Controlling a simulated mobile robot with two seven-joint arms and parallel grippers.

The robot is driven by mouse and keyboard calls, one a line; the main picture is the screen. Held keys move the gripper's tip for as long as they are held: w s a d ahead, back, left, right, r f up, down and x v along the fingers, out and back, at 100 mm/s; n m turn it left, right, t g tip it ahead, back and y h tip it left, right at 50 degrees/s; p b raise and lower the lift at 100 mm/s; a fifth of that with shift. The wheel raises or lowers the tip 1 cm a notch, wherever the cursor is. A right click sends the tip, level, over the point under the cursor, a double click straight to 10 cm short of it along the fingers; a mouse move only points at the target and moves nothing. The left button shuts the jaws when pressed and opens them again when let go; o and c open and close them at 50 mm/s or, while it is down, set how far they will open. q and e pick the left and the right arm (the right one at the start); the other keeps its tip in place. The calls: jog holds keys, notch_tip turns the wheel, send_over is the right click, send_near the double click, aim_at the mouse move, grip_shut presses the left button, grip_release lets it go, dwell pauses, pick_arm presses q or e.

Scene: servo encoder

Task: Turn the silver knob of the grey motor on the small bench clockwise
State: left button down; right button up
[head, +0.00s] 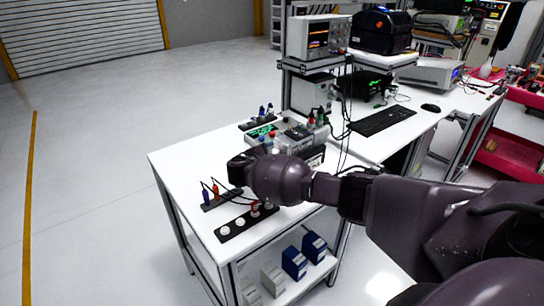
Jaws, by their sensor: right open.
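The small white-topped bench (180,165) stands in the middle of the head view. My right gripper (237,168) is over its top, at the end of my dark arm coming in from the right. Its jaws are open, small and partly hidden by my rounded wrist. A grey boxy unit (293,140) sits just behind my wrist and is partly covered by it; I cannot tell whether it is the grey motor. I cannot make out the silver knob; my wrist and gripper hide part of the bench. My left gripper is not in view.
A black strip with orange and blue plugs (218,198) and a black strip with round white knobs (236,226) lie near the bench's front. Cables run across the top. Blue boxes (294,263) stand on the lower shelf. The bench's left corner is clear.

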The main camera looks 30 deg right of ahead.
jog(key=shift+w+d, duration=0.15)
jog(key=shift+d, duration=0.15)
